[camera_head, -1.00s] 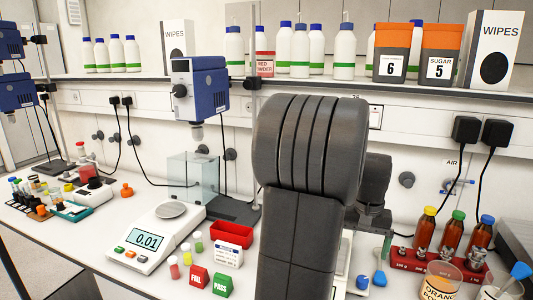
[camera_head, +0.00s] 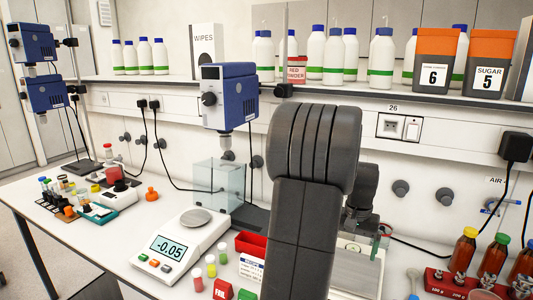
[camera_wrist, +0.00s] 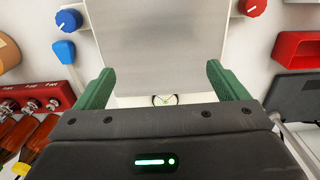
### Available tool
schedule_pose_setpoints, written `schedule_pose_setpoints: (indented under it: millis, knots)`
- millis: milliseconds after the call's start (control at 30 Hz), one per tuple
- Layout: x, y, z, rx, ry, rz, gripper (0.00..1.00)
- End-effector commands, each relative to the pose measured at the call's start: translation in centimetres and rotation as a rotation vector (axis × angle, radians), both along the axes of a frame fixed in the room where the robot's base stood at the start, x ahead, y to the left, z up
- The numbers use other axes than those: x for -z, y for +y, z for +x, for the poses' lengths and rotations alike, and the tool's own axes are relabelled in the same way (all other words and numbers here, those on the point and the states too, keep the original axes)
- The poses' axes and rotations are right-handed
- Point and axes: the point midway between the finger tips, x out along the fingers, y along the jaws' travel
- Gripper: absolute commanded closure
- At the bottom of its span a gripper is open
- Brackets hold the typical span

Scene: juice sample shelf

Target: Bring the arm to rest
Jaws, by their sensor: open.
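My gripper (camera_wrist: 160,82) shows in the wrist view with its two green fingers spread apart and nothing between them. Under and beyond the fingers is a flat grey metal plate (camera_wrist: 155,40); I cannot tell the height of the gripper above it. In the head view my dark arm rises in front of the bench, right of the middle, and hides part of it. The gripper itself is mostly hidden there behind the arm.
A white balance (camera_head: 180,248) reading -0.05 stands left of my arm, with a red tray (camera_head: 250,244) beside it. A red rack (camera_head: 445,283) of brown bottles is at right. A shelf (camera_head: 360,97) with bottles and tubs runs behind my arm.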

Motion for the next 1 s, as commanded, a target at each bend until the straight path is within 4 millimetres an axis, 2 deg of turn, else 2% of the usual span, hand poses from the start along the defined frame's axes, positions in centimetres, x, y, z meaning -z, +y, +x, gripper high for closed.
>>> schedule_pose_setpoints:
  millis: [100, 233, 333, 500, 1000]
  knots:
    - [2.4, 0.1, -0.1, -0.001, 0.005, 0.003, 0.07]
    - [4.5, 0.1, -0.1, -0.001, 0.005, 0.002, 0.07]
    - [3.0, 0.0, 0.1, -0.001, -0.004, -0.002, 0.07]
    - [2.0, -0.1, 0.0, 0.0, -0.001, 0.0, 0.07]
    - [1.2, 0.1, 0.0, -0.005, -0.002, 0.001, 0.07]
